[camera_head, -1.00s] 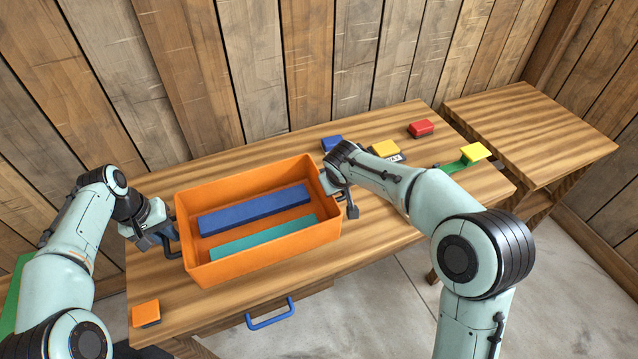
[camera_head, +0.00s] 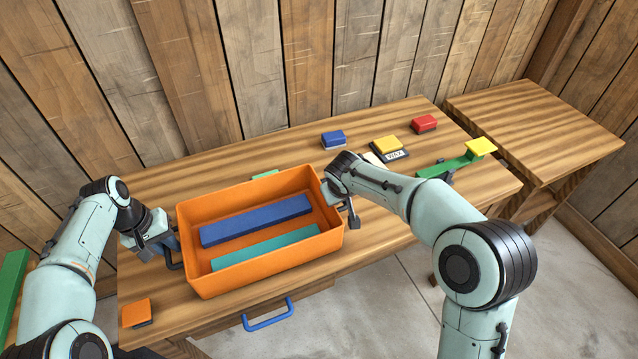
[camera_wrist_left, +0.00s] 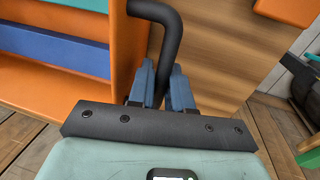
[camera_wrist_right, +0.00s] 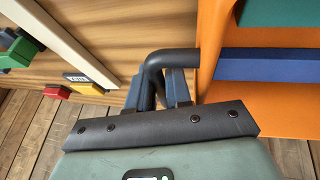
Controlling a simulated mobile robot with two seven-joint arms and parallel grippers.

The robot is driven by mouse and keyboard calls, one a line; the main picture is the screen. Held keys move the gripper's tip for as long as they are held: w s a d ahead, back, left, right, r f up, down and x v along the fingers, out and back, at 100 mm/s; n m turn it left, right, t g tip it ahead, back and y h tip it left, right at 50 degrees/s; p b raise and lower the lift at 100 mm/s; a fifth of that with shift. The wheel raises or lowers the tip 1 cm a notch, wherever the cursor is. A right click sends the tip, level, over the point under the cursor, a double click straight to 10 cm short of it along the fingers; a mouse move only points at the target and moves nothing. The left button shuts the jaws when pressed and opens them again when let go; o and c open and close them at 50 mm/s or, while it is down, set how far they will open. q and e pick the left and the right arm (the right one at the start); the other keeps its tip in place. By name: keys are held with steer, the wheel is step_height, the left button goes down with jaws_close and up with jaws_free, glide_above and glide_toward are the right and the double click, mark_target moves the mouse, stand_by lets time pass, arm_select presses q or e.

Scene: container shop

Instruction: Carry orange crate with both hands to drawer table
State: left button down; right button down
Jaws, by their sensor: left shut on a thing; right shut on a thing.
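The orange crate (camera_head: 268,275) is over the wooden table with a blue-handled drawer (camera_head: 267,316), roughly level. I cannot tell whether its base touches the tabletop. A blue bar and a teal bar lie inside it. My left gripper (camera_head: 170,246) is shut on the dark handle at the crate's left end; the left wrist view shows the fingers (camera_wrist_left: 160,88) around the bar. My right gripper (camera_head: 347,203) is shut on the handle at the right end, also seen in the right wrist view (camera_wrist_right: 162,88).
Behind the crate are a blue block (camera_head: 333,139), a yellow block (camera_head: 386,143) on a dark labelled base, a red block (camera_head: 424,123) and a green piece with a yellow top (camera_head: 450,166). An orange block (camera_head: 136,312) sits front left. A second table (camera_head: 535,120) stands right.

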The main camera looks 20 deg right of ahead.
arm_select(q)
steer(key=shift+f, duration=0.4)
arm_select(e)
steer(key=shift+f, duration=0.4)
arm_select(q)
steer(key=c, duration=1.1)
jaws_free()
steer(key=shift+s+r, duration=0.1)
arm_select(e)
steer(key=c, duration=1.1)
jaws_free()
steer(key=shift+s+r, duration=0.1)
arm_select(q)
steer(key=shift+o, duration=0.3)
arm_select(e)
steer(key=shift+o, duration=0.2)
arm_select(q)
steer(key=shift+d+r, duration=0.1)
steer(key=shift+r, duration=0.1)
arm_select(e)
steer(key=shift+a+r, duration=0.1)
steer(key=shift+r, duration=0.05)
